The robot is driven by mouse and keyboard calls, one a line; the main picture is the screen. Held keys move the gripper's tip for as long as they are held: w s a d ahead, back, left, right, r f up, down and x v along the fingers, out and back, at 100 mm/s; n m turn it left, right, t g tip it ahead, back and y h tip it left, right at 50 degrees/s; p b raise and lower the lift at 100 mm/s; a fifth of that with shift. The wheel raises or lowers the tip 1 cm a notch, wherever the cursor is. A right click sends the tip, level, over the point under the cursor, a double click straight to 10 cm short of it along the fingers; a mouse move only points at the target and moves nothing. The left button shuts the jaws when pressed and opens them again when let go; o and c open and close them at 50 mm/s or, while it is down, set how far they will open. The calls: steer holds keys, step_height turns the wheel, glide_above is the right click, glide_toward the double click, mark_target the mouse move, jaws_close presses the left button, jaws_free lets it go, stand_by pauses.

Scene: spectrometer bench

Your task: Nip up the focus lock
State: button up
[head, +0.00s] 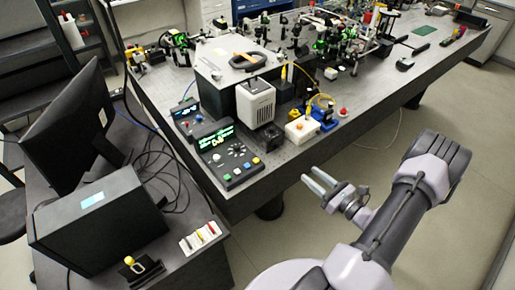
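I cannot pick out a focus lock for certain; it is too small or hidden in this view. On the dark optical bench (305,150) stand a large light-grey box (217,88) and a white vented unit (257,106). My gripper (307,175) is in front of the bench's near edge, to the right of the control panel. Its two fingers are apart with nothing between them.
A black control panel with a green display (228,155) stands at the bench corner. At left, a side desk holds a monitor (72,115), a black instrument box (95,222), a yellow-topped black item (135,265) and a white tray (188,245).

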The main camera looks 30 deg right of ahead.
mark_target(279, 146)
steer(key=shift+m+h, duration=0.5)
steer(key=w, duration=0.5)
steer(key=w+b, duration=0.1)
steer(key=w, duration=0.5)
steer(key=w+f+b, duration=0.1)
steer(key=w, duration=0.4)
steer(key=shift+w+a, duration=0.15)
steer(key=shift+w, duration=0.25)
steer(key=shift+f, duration=0.1)
jaws_close()
